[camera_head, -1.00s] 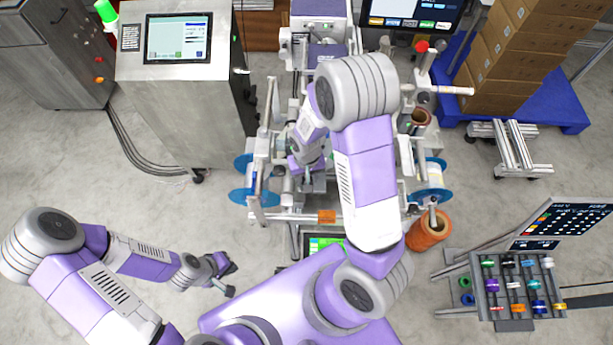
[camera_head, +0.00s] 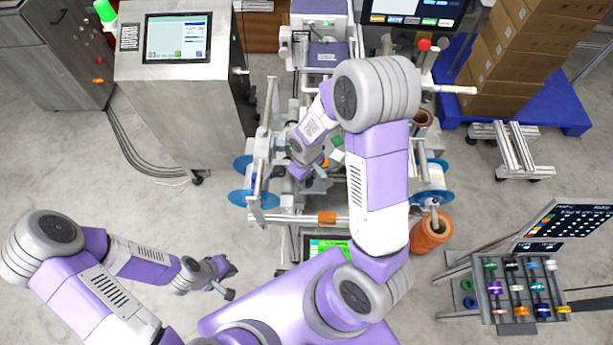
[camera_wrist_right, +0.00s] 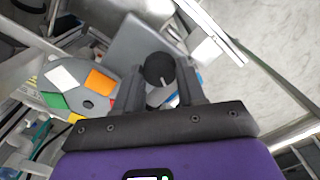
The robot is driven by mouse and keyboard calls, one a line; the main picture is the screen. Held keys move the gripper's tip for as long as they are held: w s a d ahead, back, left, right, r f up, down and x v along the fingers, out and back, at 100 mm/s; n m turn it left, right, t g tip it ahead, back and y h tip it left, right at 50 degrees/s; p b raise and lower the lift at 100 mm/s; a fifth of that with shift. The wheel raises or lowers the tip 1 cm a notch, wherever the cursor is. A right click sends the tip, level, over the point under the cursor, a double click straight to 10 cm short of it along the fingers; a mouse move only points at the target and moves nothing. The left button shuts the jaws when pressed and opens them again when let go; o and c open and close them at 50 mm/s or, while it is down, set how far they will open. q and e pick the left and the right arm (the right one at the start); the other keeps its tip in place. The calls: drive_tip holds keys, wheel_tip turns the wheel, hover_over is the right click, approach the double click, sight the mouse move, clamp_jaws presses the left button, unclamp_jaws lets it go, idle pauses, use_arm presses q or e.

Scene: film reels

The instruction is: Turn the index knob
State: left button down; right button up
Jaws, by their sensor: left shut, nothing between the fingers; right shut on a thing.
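The index knob (camera_wrist_right: 159,68) is a round black knob with a pale mark line, seen in the right wrist view. My right gripper (camera_wrist_right: 161,84) has its two dark fingers on either side of this knob and is shut on it. Beside the knob is a grey disc (camera_wrist_right: 88,103) with white, orange, green and yellow patches. In the head view my right gripper (camera_head: 318,174) is low over the middle of the machine, and the knob is hard to make out there. My left gripper (camera_head: 226,284) is shut and empty, over bare floor at the lower left.
The machine frame (camera_head: 285,217) with blue reels (camera_head: 240,198) surrounds my right gripper. A steel cabinet with a screen (camera_head: 178,38) stands at the left back. Boxes (camera_head: 520,60) are at the right back. A rack of coloured spools (camera_head: 520,290) is at the lower right.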

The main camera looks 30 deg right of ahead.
idle(0.3)
drive_tip(key=o, duration=1.1)
drive_tip(key=shift+c, duration=0.2)
wheel_tip(320, 180, up, 8)
drive_tip(key=shift+f+p, duration=0.2)
drive_tip(key=shift+p, duration=0.2)
